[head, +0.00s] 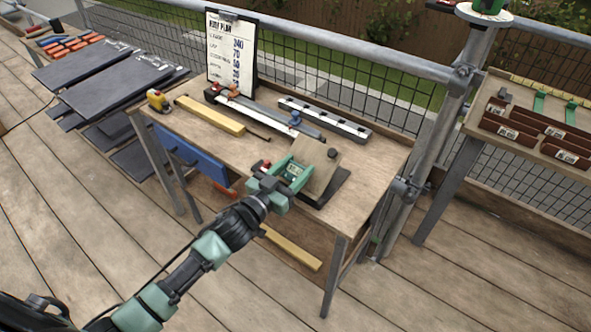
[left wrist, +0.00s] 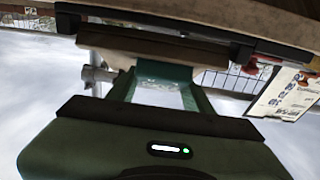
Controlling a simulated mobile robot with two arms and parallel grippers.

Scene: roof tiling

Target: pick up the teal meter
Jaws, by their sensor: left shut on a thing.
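The teal meter (head: 294,170) is a small box with a light display, at the front right part of the wooden workbench (head: 365,190). My left gripper (head: 291,176) reaches in from the left and is shut on the meter, with its fingers on either side of it. In the left wrist view, the meter's teal body (left wrist: 165,70) shows between the fingers, against a wooden surface. I cannot tell whether the meter touches the tan board (head: 319,160) beside it. My right gripper is not in view.
The tan board leans over a dark base (head: 330,188). A yellow tape measure (head: 158,101), a wooden batten (head: 209,114) and long metal tools (head: 325,119) lie behind. A clipboard (head: 231,55) stands at the back. Slates (head: 103,76) lie left; a side table (head: 540,145) stands right.

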